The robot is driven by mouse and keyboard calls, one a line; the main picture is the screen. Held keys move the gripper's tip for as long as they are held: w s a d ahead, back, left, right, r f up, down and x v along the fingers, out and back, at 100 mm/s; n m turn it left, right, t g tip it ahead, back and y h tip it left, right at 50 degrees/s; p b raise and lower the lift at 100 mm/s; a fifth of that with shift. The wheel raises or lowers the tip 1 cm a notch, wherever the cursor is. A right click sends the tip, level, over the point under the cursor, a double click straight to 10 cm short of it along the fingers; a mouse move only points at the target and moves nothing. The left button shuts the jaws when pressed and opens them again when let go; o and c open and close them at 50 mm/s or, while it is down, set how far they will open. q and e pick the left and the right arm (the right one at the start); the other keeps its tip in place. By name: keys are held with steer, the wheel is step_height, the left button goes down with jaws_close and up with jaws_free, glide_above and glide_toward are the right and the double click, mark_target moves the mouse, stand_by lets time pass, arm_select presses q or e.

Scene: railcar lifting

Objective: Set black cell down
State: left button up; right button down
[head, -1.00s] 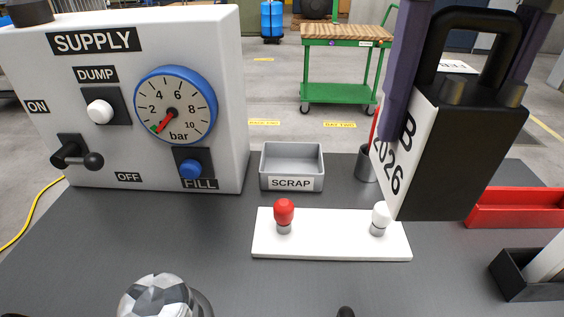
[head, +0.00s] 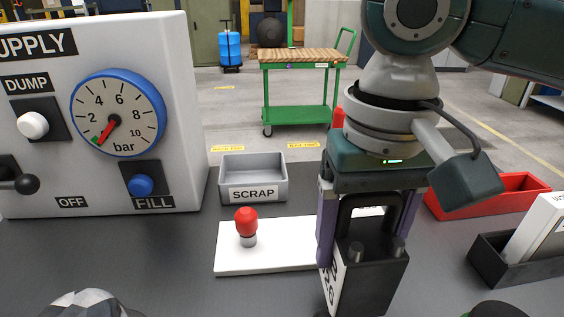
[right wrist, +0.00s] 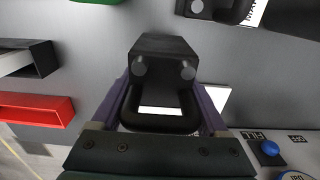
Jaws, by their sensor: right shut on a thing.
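The black cell (head: 372,275) is a dark block with two posts, a black loop handle and a white lettered label on its left side. My right gripper (head: 364,225) is shut on it from above, with purple fingers either side of the handle. The cell stands roughly upright over the grey table, and its bottom edge is cut off, so I cannot tell whether it touches. The right wrist view also shows the cell (right wrist: 160,62) between the right gripper's fingers (right wrist: 162,108). My left gripper is not in view.
A white plate with a red knob (head: 246,222) lies left of the cell, partly hidden. Behind are the SCRAP bin (head: 253,194) and SUPPLY panel (head: 185,110). A red tray (head: 520,190) and a black holder (head: 490,262) with a white block stand right. Another dark block (right wrist: 222,10) lies nearby.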

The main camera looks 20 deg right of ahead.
steer(key=shift+w+f+b, duration=0.1)
steer(key=shift+f+b, duration=0.35)
steer(key=shift+f, duration=1.85)
jaws_free()
steer(key=shift+f, duration=0.2)
